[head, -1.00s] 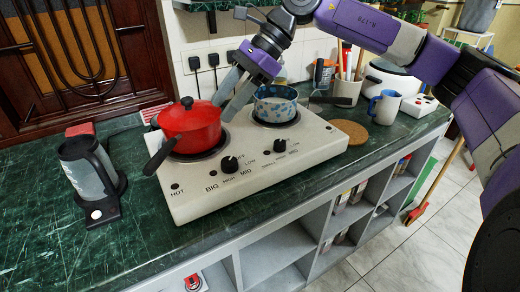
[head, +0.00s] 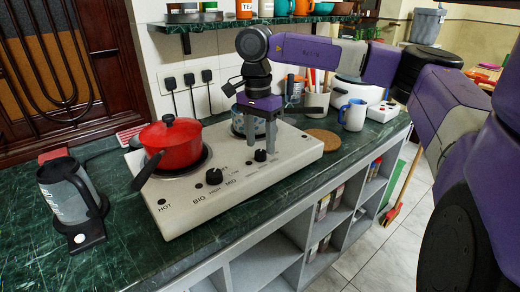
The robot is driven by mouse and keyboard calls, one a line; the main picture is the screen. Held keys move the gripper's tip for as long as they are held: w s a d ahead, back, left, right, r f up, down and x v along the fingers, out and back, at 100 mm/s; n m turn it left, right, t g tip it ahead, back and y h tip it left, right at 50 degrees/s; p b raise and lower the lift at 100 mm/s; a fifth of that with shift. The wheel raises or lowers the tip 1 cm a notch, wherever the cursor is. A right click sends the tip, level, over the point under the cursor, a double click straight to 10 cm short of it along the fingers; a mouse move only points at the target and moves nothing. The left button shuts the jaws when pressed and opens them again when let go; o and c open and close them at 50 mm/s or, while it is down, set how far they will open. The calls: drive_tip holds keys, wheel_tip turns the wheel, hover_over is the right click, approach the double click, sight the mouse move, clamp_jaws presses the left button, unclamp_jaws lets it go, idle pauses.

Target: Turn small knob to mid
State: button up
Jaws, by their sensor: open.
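The white two-burner stove (head: 185,215) sits on the green counter. Its small knob (head: 260,155) is black and stands on the front panel at the right, below the rear burner. The big knob (head: 214,176) is to its left. My gripper (head: 260,146) points down just above the small knob, with its two fingers open and apart and the knob showing between and just below the tips. I cannot tell whether the fingers touch the knob. The knob's pointer and some labels near it are too small or partly hidden to read.
A red pot (head: 178,145) stands on the left burner, its dark handle toward the front. A blue patterned pot (head: 238,122) on the right burner is partly hidden behind my gripper. A kettle (head: 72,195) is at the left; a blue mug (head: 353,115) and cork mat (head: 322,137) are at the right.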

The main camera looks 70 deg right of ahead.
sight(260, 156)
drive_tip(key=shift+f, duration=1.25)
clamp_jaws()
